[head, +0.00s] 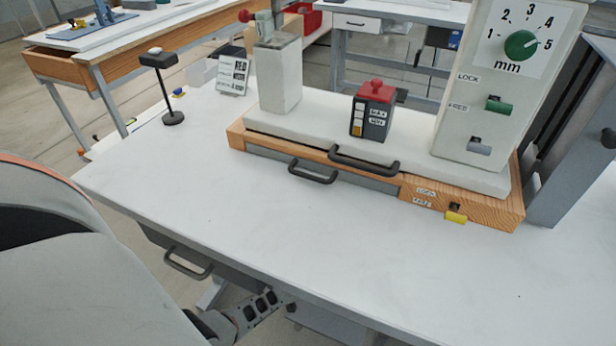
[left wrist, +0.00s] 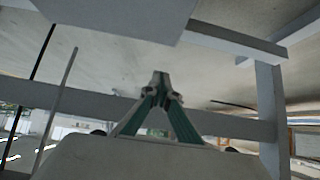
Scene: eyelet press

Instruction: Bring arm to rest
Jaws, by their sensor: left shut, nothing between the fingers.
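My left gripper (left wrist: 161,80) shows in the left wrist view with its fingertips together and nothing between them. Pale grey frame bars and the underside of a surface are around and above it in that view. In the head view, part of my left arm shows at the bottom below the table's front edge, and the fingertips cannot be made out. The eyelet press (head: 478,128) stands on the white table (head: 290,225), apart from my arm. My right gripper is in neither view.
The press base (head: 470,205) has a drawer with a dark handle (head: 312,172). A red-topped box (head: 371,112) sits on it. A small black stand (head: 165,85) and a sign (head: 232,75) are at the back left. The table front is clear. Another drawer handle (head: 188,264) juts below the edge.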

